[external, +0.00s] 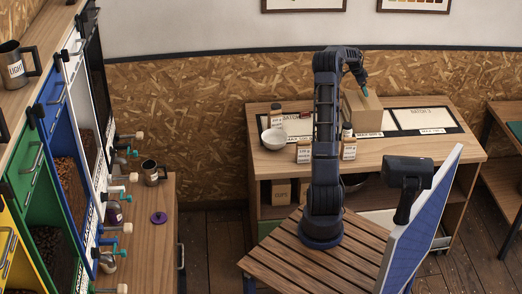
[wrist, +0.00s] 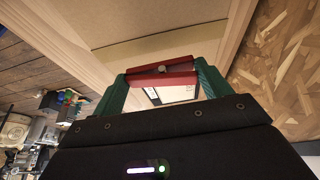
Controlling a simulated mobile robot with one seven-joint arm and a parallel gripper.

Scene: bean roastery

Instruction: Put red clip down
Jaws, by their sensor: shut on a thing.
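The red clip (wrist: 163,82) shows in the wrist view as a red bar-like piece with a small grey part in its middle. My gripper (wrist: 162,84) has green fingers and is shut on the clip, one finger at each end. In the external view my gripper (external: 365,90) is over the back table, close to a brown cardboard box (external: 367,122). I cannot make out the clip in that view. A large tan surface fills the upper wrist view close beyond the clip; I cannot tell whether the clip touches it.
The back table (external: 450,150) holds a white bowl (external: 274,138), small labelled boxes (external: 304,152) and a white BATCH 3 sheet (external: 424,118). A tilted blue panel (external: 422,225) stands at the front right. Coloured bean dispensers (external: 50,160) line the left, beside a wooden counter (external: 150,235).

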